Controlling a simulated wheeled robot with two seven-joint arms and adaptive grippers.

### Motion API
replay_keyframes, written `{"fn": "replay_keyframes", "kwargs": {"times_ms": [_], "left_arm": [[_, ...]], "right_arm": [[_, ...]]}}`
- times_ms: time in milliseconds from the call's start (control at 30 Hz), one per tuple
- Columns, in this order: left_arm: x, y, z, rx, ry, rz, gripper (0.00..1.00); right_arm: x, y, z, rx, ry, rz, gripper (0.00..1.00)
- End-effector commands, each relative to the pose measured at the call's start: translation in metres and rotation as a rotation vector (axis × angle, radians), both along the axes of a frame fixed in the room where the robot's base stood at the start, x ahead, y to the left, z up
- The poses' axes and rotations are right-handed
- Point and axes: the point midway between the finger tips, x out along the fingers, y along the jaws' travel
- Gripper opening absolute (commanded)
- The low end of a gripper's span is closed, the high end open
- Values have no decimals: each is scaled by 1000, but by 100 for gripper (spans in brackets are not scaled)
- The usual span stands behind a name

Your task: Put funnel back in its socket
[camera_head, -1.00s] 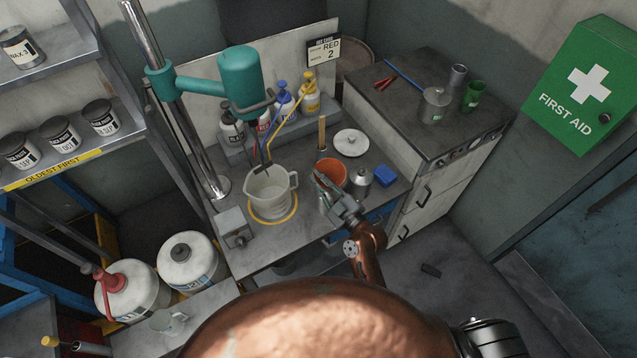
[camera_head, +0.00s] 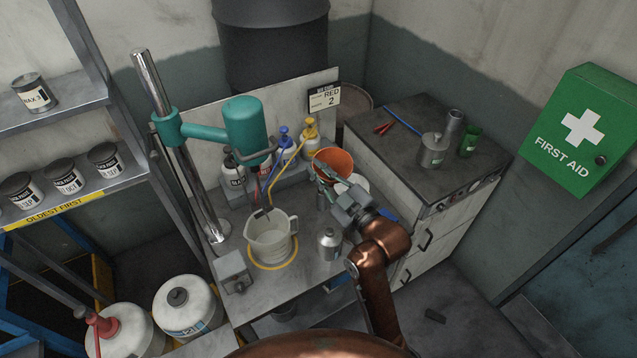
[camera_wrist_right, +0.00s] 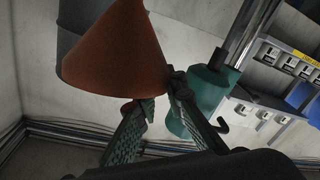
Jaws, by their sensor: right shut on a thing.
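The orange funnel (camera_head: 334,163) is held up above the bench (camera_head: 258,300), its wide mouth facing up in the head view. My right gripper (camera_head: 325,172) is shut on the funnel near its rim. In the right wrist view the funnel (camera_wrist_right: 118,50) appears as a cone in front of the fingertips (camera_wrist_right: 152,95). A small metal can (camera_head: 329,243) stands on the bench below the gripper. I cannot make out which thing is the socket; part of the bench behind my right arm is hidden. My left gripper is not in view.
A beaker (camera_head: 271,240) stands under the teal mixer (camera_head: 245,130) on a yellow ring. Pump bottles (camera_head: 286,145) line the back of the bench. A pale round lid (camera_head: 358,183) lies partly behind my gripper. The grey cabinet (camera_head: 405,205) stands to the right.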

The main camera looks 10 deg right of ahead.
Motion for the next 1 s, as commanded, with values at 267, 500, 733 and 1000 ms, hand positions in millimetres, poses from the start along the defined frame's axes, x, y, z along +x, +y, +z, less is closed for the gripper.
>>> {"fn": "replay_keyframes", "kwargs": {"times_ms": [267, 500, 733, 1000], "left_arm": [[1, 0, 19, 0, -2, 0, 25], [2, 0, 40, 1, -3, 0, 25], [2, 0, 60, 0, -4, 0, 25], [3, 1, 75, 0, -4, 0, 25]], "right_arm": [[0, 0, 26, -1, 0, 0, 0], [0, 0, 45, -2, -1, 0, 0], [0, 0, 64, -1, -1, -1, 0], [0, 0, 79, -1, -1, -1, 0]]}}
